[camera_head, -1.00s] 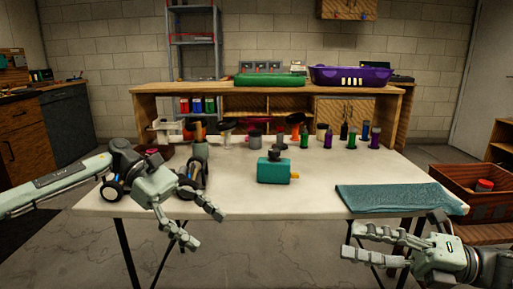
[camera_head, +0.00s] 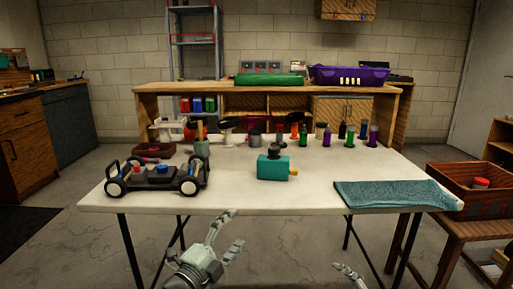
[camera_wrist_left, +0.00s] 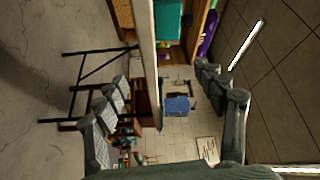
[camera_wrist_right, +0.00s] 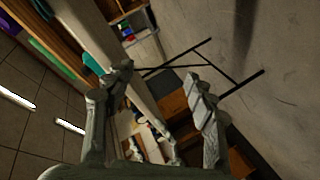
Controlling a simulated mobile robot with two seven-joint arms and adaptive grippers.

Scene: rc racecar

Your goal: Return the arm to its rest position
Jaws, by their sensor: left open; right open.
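My left gripper (camera_head: 225,238) is at the bottom middle of the head view, in front of the table's near edge. Its fingers are spread and empty. They also show apart in the left wrist view (camera_wrist_left: 175,95). My right gripper (camera_head: 350,272) shows only as a fingertip or so at the bottom edge of the head view. In the right wrist view its fingers (camera_wrist_right: 160,90) are apart with nothing between them. Neither gripper touches the table (camera_head: 250,200).
An RC car (camera_head: 160,182) stands at the table's left. A teal device (camera_head: 278,168) is in the middle, a teal towel (camera_head: 390,195) at the right. Several bottles and tools stand at the back. A wooden crate (camera_head: 455,180) is right of the table.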

